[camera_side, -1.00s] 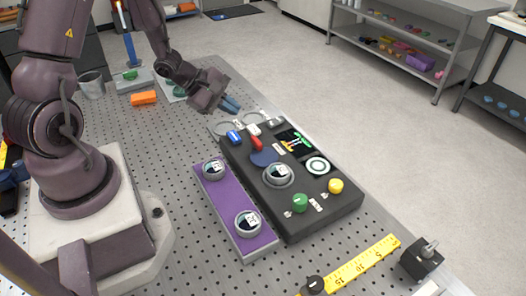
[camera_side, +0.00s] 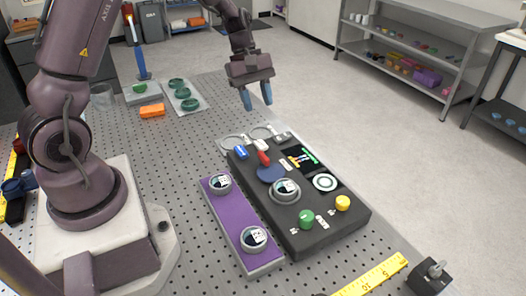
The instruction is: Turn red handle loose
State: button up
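The red handle (camera_side: 263,158) is a small lever near the far left part of the black interferometer box (camera_side: 322,232). It lies between a blue handle (camera_side: 240,152) and a white label. My gripper (camera_side: 257,98) hangs above and beyond the box's far end, its two blue fingers pointing down. The fingers are apart, with a gap between them and nothing in it. It does not touch the red handle.
The box also carries a green knob (camera_side: 306,217), a yellow knob (camera_side: 343,202), a round metal-rimmed part (camera_side: 285,190) and a lit screen (camera_side: 301,158). A purple tray (camera_side: 226,214) with two round pieces lies alongside. An orange block (camera_side: 152,111) and green rings sit farther back.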

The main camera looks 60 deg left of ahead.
aim_at(263, 155)
jog(key=shift+n+g, duration=0.3)
jog(key=shift+n, duration=0.5)
jog(key=x, duration=0.8)
jog(key=s+x, duration=0.1)
jog(key=x, duration=0.4)
jog(key=shift+a+f, duration=0.1)
jog(key=shift+a, duration=0.3)
grip_shut()
